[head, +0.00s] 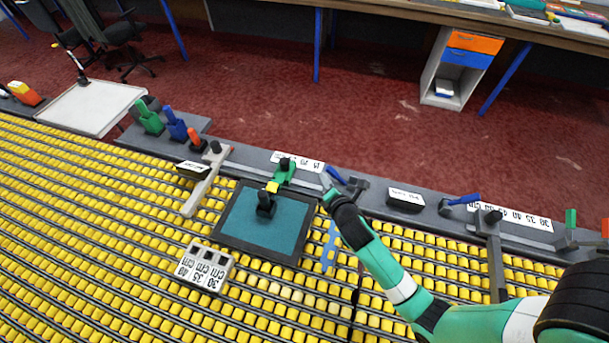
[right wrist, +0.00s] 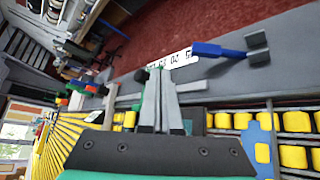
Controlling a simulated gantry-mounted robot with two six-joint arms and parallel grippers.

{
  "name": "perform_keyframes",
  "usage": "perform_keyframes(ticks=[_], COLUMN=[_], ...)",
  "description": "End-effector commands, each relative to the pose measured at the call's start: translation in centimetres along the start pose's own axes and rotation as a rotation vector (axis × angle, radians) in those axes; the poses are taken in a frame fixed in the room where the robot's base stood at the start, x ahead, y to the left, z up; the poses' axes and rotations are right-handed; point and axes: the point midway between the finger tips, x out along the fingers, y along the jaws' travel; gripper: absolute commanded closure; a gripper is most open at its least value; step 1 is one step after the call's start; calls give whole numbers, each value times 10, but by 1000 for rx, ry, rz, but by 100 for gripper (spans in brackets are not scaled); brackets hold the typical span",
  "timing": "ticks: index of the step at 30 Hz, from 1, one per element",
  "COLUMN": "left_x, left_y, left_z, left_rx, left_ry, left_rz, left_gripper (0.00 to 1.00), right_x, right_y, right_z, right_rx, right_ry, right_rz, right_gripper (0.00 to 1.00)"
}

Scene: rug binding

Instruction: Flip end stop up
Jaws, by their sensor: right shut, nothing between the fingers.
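My right gripper (head: 326,183) is shut and empty, at the grey rail beside the blue lever (head: 337,176). In the right wrist view its closed fingers (right wrist: 160,82) point at the rail, with the blue lever (right wrist: 220,50) to their right. A green piece with a black knob (head: 285,172) sits on the rail left of the gripper. Two grey bars with black knobs, one on the left (head: 201,187) and one on the right (head: 496,265), lie out over the rollers. I cannot tell which part is the end stop. My left gripper is not in view.
A dark-framed teal panel (head: 240,222) with a black upright handle (head: 265,203) lies left of the gripper. A grey block marked in cm (head: 204,268) sits on the yellow rollers. A second blue lever (head: 465,200) and a black labelled box (head: 405,199) are along the rail.

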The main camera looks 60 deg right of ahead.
Motion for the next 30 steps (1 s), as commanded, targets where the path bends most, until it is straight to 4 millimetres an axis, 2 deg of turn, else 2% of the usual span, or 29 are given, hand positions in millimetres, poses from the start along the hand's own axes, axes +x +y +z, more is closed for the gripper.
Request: perform_keyframes(ticks=[1,3,7,22,26,30], left_x=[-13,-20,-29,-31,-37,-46], left_y=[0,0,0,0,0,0], left_z=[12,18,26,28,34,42], left_rx=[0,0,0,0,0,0], left_ry=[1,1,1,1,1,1], left_rz=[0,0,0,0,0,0], left_gripper=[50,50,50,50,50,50], right_x=[5,7,10,16,32,60], right_y=[-26,-46,-68,-70,-73,-76], right_z=[-9,-13,-17,-15,-15,-16], right_rx=[-1,-2,0,5,7,7], right_ry=[-1,-2,-7,-14,-15,-15], right_rz=[-23,-46,-71,-73,-74,-74], right_gripper=[100,100,100,100,100,100])
